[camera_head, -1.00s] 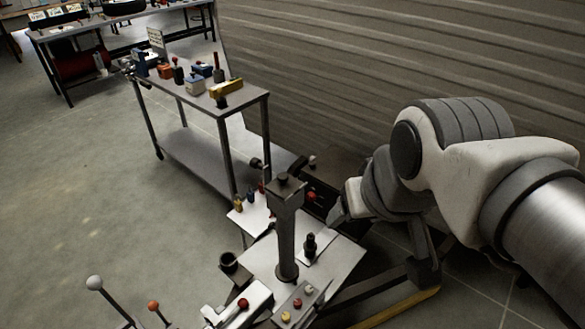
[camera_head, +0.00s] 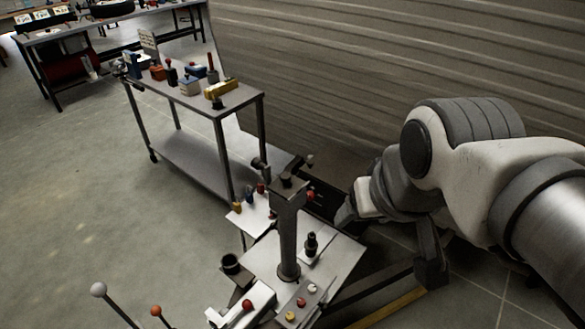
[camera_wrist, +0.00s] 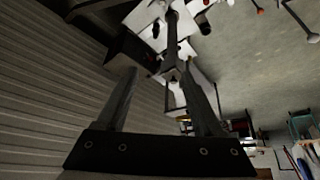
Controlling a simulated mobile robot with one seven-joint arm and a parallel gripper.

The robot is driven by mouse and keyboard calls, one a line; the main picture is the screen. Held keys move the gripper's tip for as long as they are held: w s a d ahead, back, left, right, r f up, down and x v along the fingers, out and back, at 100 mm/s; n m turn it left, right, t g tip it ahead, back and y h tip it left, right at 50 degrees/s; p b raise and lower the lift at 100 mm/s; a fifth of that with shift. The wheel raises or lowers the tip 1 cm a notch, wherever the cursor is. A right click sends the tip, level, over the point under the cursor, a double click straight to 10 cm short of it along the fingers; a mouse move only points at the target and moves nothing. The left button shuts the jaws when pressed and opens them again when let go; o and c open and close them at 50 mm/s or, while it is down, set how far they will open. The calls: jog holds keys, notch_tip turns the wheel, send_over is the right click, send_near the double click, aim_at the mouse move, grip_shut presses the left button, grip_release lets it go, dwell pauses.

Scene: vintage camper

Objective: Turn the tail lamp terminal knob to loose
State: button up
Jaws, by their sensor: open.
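I cannot tell for sure which part is the tail lamp terminal knob. A red knob (camera_head: 310,196) sits beside the upright grey post (camera_head: 289,235), and a black knob (camera_head: 311,243) stands on a white plate behind the post. My gripper (camera_head: 345,212) is at the end of the arm, to the right of the post and apart from the knobs. In the wrist view my gripper (camera_wrist: 160,75) has its two fingers spread and nothing between them. The post (camera_wrist: 172,40) and its white base show beyond the fingertips. No loose or tight marking is readable.
A metal cart (camera_head: 240,97) with several small boxes and tools stands behind, near the ribbed wall (camera_head: 400,50). White and orange ball-ended levers (camera_head: 98,290) rise at the front left. A black cup (camera_head: 231,263) stands left of the post. The floor at left is clear.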

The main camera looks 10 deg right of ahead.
jog(key=w+d+f+g+h+b, duration=0.2)
jog(key=w+f+b, duration=0.4)
jog(key=w+f, duration=0.4)
jog(key=g+y+b, duration=0.2)
jog(key=g+b, duration=0.2)
jog(key=b, duration=0.8)
send_over(312, 288)
notch_tip(312, 288, down, 42)
jog(key=f, duration=0.1)
jog(key=shift+n, duration=0.4)
notch_tip(312, 288, down, 17)
jog(key=b, duration=0.5)
grip_shut()
